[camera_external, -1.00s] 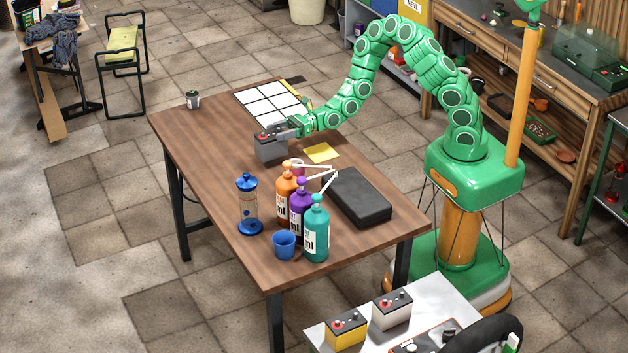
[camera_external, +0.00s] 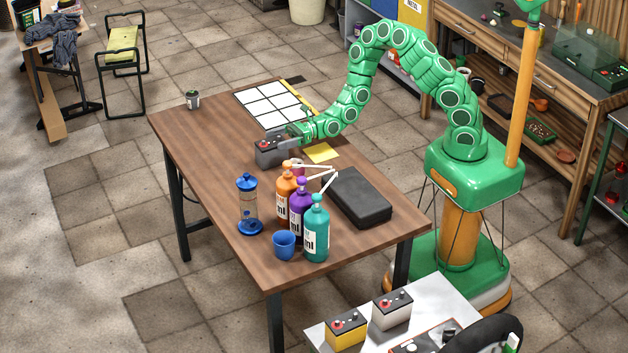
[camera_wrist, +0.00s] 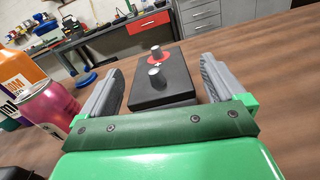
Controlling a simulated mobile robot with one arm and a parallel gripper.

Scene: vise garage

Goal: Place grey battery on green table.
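A dark grey battery (camera_external: 268,153) with a red terminal sits on the brown wooden table (camera_external: 205,165). My gripper (camera_external: 281,142) is at table height around it. In the wrist view the battery (camera_wrist: 162,85) lies between the two fingers of my gripper (camera_wrist: 160,85), with a gap on each side, so the gripper is open. A light grey battery (camera_external: 389,313) and a yellow battery (camera_external: 345,331) stand on a white-topped table (camera_external: 440,290) at the bottom. A table with a green frame (camera_external: 598,165) is partly in view at the right edge.
Orange, purple and teal bottles (camera_external: 316,232), a blue cup (camera_external: 284,244), a blue-capped clear container (camera_external: 248,205) and a black case (camera_external: 358,197) stand near the gripper. A pink can (camera_wrist: 52,108) is close by the left finger. The table's left side is mostly clear.

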